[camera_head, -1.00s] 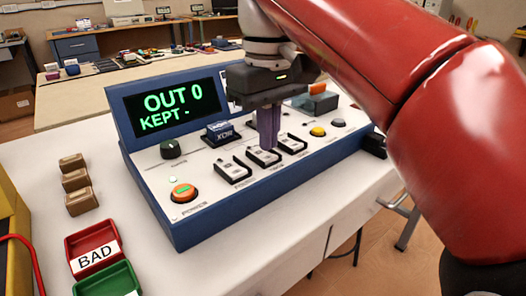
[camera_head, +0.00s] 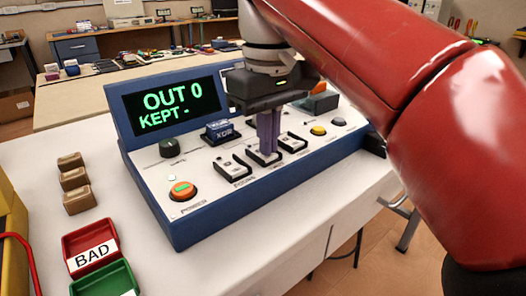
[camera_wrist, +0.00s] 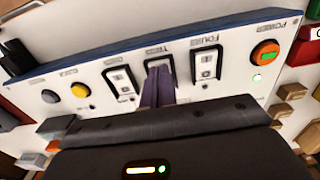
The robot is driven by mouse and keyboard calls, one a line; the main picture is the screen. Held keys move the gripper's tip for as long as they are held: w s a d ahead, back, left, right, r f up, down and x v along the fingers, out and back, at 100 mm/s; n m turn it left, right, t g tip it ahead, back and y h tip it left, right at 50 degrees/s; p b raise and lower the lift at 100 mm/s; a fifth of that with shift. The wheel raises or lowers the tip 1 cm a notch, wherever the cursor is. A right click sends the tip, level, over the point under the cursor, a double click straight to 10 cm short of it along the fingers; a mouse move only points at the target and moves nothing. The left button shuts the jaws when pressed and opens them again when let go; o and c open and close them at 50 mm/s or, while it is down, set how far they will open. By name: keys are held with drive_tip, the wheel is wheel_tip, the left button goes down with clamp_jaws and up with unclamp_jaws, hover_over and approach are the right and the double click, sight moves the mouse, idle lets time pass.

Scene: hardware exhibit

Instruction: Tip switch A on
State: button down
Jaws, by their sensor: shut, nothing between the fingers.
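The blue-framed console has three rocker switches in a row: a left one (camera_head: 233,167), a middle one (camera_head: 255,159) and a right one (camera_head: 292,143). Their labels are too small or blurred to tell which is A. My gripper (camera_head: 266,151) is shut and empty, pointing down at the middle switch. Its purple fingers cover part of that switch. In the wrist view the fingertips (camera_wrist: 158,74) lie over the middle switch; whether they touch it I cannot tell. The other two switches show clear on either side (camera_wrist: 205,63) (camera_wrist: 120,80).
The display (camera_head: 172,105) reads OUT 0, KEPT -. An orange-and-green power button (camera_head: 182,190), a black knob (camera_head: 169,148), an XOR block (camera_head: 220,132) and a yellow button (camera_head: 318,130) surround the switches. A red BAD tray (camera_head: 90,246) and wooden blocks (camera_head: 74,180) lie left.

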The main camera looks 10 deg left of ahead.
drive_tip(key=shift+f, duration=0.35)
drive_tip(key=shift+r, duration=0.1)
wheel_tip(320, 180, up, 5)
drive_tip(key=p, duration=0.4)
drive_tip(key=shift+p, duration=0.4)
drive_tip(key=shift+r, duration=0.95)
drive_tip(key=shift+d, duration=0.1)
drive_tip(key=s+d+f+m+t, duration=0.2)
drive_tip(key=s+d+f+m, duration=0.2)
drive_tip(key=d+f, duration=0.7)
drive_tip(key=s+d+f+m+t, duration=0.3)
drive_tip(key=s+d+f+m, duration=0.2)
drive_tip(key=d+f, duration=0.6)
drive_tip(key=shift+d+f+m+t, duration=0.15)
drive_tip(key=shift+f+m+t, duration=0.15)
drive_tip(key=shift+f+m, duration=0.3)
